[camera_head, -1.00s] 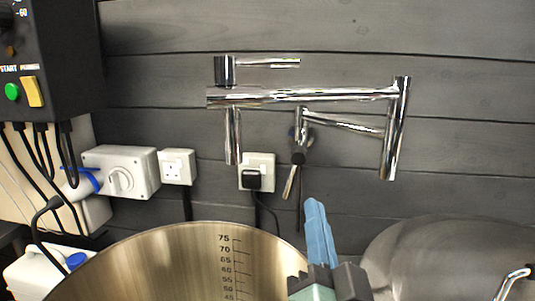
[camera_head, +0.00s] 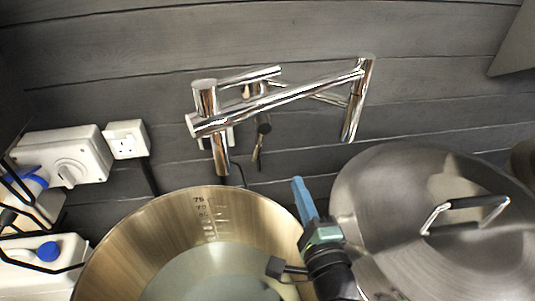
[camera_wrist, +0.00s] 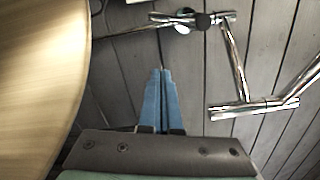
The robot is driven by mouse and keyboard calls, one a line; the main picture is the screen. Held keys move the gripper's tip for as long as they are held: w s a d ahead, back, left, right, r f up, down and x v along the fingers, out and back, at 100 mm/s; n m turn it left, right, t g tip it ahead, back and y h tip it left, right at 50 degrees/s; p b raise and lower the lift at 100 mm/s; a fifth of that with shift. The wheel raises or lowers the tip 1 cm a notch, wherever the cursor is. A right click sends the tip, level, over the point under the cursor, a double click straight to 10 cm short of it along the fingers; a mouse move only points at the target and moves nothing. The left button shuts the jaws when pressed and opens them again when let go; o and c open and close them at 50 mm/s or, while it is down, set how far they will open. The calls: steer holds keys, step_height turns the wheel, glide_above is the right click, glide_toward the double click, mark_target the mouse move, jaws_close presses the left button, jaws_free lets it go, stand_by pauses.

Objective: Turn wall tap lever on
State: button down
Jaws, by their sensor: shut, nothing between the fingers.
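The chrome wall tap (camera_head: 275,97) is mounted on the grey plank wall, with a folding arm over the steel pot. A thin lever (camera_head: 256,154) hangs down from a black hub below and behind the arm. In the wrist view the lever (camera_wrist: 168,18) lies at the top, beside the black hub. My gripper (camera_head: 298,182) has slim blue fingers pressed together and empty, below and right of the hanging lever. In the wrist view my gripper (camera_wrist: 160,72) points toward the lever, apart from it.
An open steel pot (camera_head: 130,232) stands below the tap at left. A lidded steel vessel (camera_head: 450,200) with a bar handle stands at right. Sockets (camera_head: 126,139) and cables are on the left wall. A white canister (camera_head: 40,262) stands at lower left.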

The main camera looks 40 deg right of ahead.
mark_target(259, 140)
steer(key=w+r+p, duration=0.1)
steer(key=w+p, duration=0.3)
steer(key=w, duration=0.4)
steer(key=shift+w+a, duration=0.3)
